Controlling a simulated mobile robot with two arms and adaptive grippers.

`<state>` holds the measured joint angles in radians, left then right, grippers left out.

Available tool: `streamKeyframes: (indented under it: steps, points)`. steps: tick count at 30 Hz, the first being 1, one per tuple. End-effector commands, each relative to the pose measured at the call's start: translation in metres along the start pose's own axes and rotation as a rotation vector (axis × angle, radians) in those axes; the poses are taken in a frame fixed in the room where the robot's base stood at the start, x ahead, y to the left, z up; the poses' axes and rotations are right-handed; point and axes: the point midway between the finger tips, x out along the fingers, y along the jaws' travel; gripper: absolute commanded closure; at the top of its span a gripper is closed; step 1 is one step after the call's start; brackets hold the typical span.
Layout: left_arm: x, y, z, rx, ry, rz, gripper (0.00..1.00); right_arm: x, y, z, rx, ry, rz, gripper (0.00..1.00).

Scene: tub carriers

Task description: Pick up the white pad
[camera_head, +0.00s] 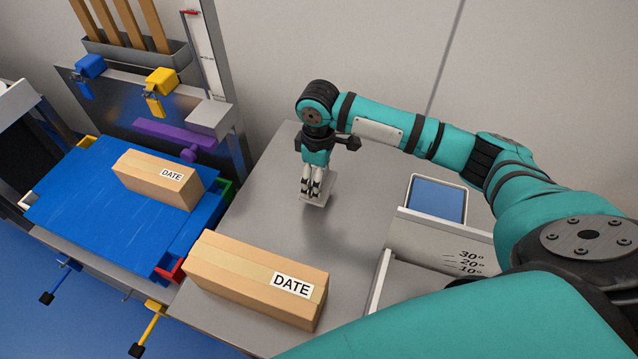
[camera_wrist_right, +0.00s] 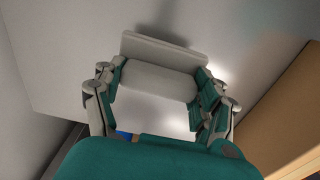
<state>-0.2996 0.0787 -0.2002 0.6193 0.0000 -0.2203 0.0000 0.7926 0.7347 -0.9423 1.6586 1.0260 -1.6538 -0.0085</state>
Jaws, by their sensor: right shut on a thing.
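The white pad (camera_head: 321,190) is in my right gripper (camera_head: 312,189), over the grey table near the middle of the head view. In the right wrist view the pad (camera_wrist_right: 163,50) shows as a pale flat slab with a thicker rounded block (camera_wrist_right: 157,82) between the fingers. My right gripper (camera_wrist_right: 155,95) is shut on it. A shadow lies on the table below, and I cannot tell for sure how far the pad is above the surface. My left gripper is not in view.
A cardboard box marked DATE (camera_head: 254,283) lies at the table's front edge. Another (camera_head: 150,181) sits on a blue lid (camera_head: 85,200) at left. A blue-topped tray (camera_head: 437,200) and an angle-marked panel (camera_head: 440,242) stand at right. The table (camera_head: 265,215) is clear around the gripper.

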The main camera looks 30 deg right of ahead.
Motion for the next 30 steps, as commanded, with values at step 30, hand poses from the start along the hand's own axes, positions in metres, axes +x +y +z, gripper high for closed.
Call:
streamKeyframes:
  steps: [30]
  points:
    - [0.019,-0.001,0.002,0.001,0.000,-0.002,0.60,-0.013,-0.079,-0.139,0.000,0.000,0.000,0.62]
